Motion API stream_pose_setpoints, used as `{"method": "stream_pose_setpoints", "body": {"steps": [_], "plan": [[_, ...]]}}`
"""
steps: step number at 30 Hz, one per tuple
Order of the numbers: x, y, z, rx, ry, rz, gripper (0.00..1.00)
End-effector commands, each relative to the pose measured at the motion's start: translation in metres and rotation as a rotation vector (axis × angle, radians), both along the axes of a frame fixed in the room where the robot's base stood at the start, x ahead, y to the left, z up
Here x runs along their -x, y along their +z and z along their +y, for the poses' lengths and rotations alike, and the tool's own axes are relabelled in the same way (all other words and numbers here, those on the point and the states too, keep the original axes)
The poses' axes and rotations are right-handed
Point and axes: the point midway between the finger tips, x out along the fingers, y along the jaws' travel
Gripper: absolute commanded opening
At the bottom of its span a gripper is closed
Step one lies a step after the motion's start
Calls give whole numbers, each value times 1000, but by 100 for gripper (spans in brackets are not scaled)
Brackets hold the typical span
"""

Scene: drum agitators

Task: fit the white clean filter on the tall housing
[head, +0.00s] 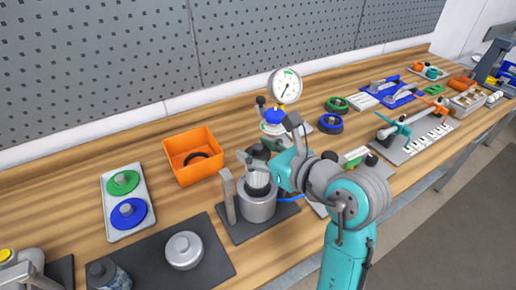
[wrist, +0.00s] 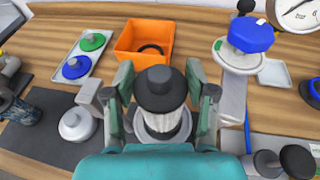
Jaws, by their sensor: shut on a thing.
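The white clean filter (head: 257,181) has a pleated body and a dark cap, and stands about upright in my gripper (head: 258,160). In the wrist view the filter's dark cap (wrist: 160,88) lies between my two fingers (wrist: 162,95), which are shut on it. The tall housing (head: 258,208) is a grey metal cylinder on a dark base. Its round rim (wrist: 178,136) shows around the lower end of the filter in the wrist view. The filter's lower end is at the housing's mouth; I cannot tell how deep it sits or whether it touches.
An upright grey post (head: 228,194) stands close left of the housing. An orange bin (head: 193,155) holding a black ring is behind. A silver lid (head: 184,250) lies on a dark mat. A gauge (head: 285,86) and blue-capped unit (head: 274,116) stand behind right.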

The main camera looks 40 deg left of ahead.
Motion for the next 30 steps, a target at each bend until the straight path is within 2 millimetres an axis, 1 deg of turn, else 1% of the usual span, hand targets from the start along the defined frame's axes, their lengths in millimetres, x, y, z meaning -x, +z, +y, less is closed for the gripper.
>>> {"method": "stream_pose_setpoints", "body": {"steps": [30], "plan": [[0,-26,0,0,0,0,0]]}}
